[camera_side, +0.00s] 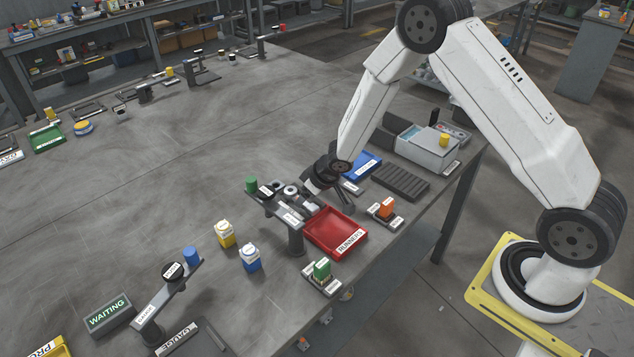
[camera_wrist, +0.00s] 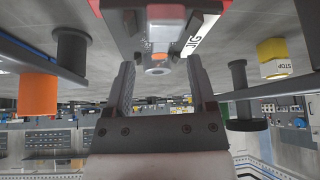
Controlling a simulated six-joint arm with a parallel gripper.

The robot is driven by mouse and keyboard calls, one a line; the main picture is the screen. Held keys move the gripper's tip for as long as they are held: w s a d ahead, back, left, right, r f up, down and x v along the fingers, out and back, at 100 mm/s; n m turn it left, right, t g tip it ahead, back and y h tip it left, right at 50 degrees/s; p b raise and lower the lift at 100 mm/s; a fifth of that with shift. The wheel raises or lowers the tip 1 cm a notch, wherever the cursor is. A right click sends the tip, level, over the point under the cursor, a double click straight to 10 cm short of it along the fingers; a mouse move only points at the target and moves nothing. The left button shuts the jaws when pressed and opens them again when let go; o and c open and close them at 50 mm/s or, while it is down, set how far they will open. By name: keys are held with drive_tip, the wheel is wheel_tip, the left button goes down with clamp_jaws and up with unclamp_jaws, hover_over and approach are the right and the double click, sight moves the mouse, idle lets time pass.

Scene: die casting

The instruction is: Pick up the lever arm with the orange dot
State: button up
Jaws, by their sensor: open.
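My gripper (camera_side: 328,196) is low over the bench, beside the dark stand (camera_side: 296,240) that bears small grey metal parts (camera_side: 292,190). In the wrist view my gripper (camera_wrist: 160,82) is open, with two dark fingers apart. A grey part (camera_wrist: 165,22) lies ahead between the fingers, with a small orange patch (camera_wrist: 158,57) and a round end (camera_wrist: 158,70). It may be the lever arm with the orange dot, but its full shape is hidden. I see no contact with it. No orange dot can be made out on the grey parts in the side view.
A red runners tray (camera_side: 337,232) is close in front of my gripper. A blue tray (camera_side: 362,166), a dark ribbed rack (camera_side: 400,181) and an orange block on a small stand (camera_side: 386,208) are to the right. The bench's middle left is clear.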

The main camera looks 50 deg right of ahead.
drive_tip(key=shift+x, duration=1.05)
drive_tip(key=shift+c, duration=0.2)
clamp_jaws()
